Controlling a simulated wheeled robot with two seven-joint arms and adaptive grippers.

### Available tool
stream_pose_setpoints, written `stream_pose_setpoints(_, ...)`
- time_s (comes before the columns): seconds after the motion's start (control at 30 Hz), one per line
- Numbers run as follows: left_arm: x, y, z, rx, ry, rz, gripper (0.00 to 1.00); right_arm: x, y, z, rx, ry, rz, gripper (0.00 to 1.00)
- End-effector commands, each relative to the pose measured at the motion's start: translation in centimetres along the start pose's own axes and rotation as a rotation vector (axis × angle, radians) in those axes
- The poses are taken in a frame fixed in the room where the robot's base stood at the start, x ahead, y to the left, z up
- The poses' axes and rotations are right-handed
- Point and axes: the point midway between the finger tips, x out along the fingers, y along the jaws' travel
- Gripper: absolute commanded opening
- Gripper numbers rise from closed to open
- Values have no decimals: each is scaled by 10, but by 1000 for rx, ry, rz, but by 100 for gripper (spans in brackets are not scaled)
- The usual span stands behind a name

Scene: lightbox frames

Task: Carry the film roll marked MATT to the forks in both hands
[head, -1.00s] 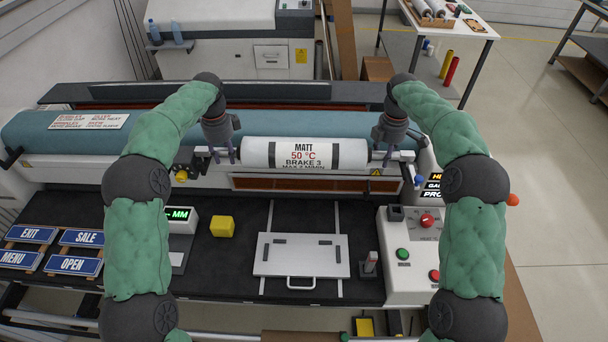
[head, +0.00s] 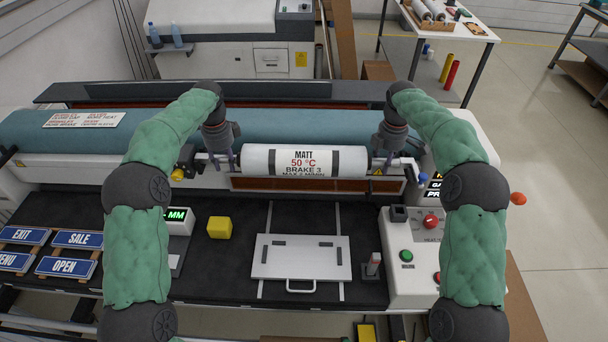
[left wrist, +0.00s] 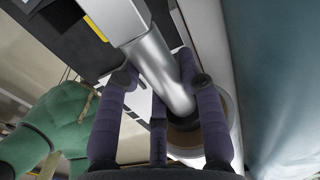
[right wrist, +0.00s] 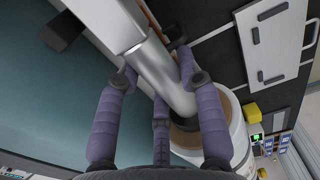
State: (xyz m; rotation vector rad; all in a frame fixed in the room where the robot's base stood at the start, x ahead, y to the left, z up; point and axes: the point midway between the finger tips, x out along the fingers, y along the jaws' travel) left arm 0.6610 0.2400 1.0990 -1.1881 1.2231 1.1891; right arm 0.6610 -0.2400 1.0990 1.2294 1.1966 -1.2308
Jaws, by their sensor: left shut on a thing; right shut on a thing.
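The white film roll marked MATT (head: 304,160) is level across the front of the machine, with black bands near its ends. My left gripper (head: 222,161) is shut on the silver shaft at its left end. The left wrist view shows the fingers around the shaft (left wrist: 164,75). My right gripper (head: 382,161) is shut on the shaft at the right end, and its fingers straddle the shaft (right wrist: 160,72) in the right wrist view. A pale square block continues each shaft outward. The forks are not clearly distinguishable; I cannot tell whether the shaft touches them.
A teal roller (head: 290,127) lies behind the film roll. A yellow knob (head: 178,174) and a blue knob (head: 423,181) flank it. In front are a yellow cube (head: 219,228), a white plate (head: 301,257), blue signs (head: 70,267) and a button box (head: 408,285).

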Motion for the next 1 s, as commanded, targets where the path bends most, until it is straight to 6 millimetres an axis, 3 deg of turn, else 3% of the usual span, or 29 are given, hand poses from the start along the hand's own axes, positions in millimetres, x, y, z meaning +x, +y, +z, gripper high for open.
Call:
stream_pose_setpoints(0.03, 2, 0, 0, 0, -1, 0, 40, 2, 0, 0, 0, -1, 0, 40)
stream_pose_setpoints(0.1, 0, 0, 0, 0, -1, 0, 60, 1, 0, 0, 0, -1, 0, 60)
stream_pose_setpoints(0.57, -7, 0, 0, 0, 0, -2, 61, 1, 0, 0, 0, 0, 0, 61)
stream_pose_setpoints(1.0, -86, -1, 0, -1, 0, -4, 61, 1, 0, 0, 0, 0, 0, 61)
